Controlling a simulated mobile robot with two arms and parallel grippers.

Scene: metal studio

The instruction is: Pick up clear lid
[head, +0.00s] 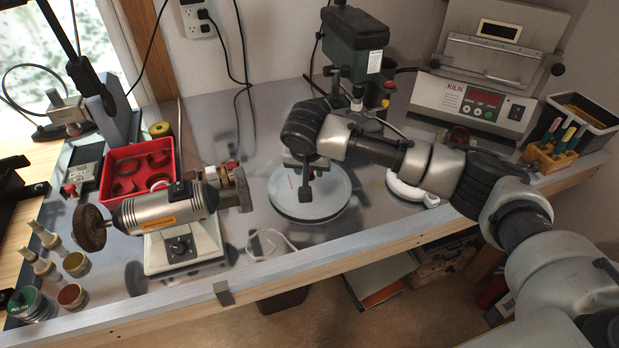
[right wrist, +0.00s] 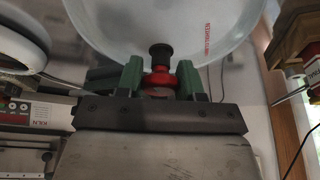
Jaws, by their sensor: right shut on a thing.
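The clear lid (head: 330,197) is a round, translucent disc with small red lettering, over the metal bench top in the middle of the head view. In the right wrist view the lid (right wrist: 215,35) fills the top, with a red and black knob (right wrist: 160,78) near its lower edge. My right gripper (right wrist: 160,82) has its green fingers on both sides of the knob and is shut on it. In the head view my right gripper (head: 305,180) is above the lid and partly covers it. I cannot tell whether the lid is clear of the bench. My left gripper is not in view.
A grinder (head: 165,210) and red tray (head: 118,175) stand left of the lid. A green drill press (head: 355,45) and a kiln (head: 475,100) stand behind. A white ring (head: 428,198) lies to the right. The bench's front edge (head: 350,248) is near.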

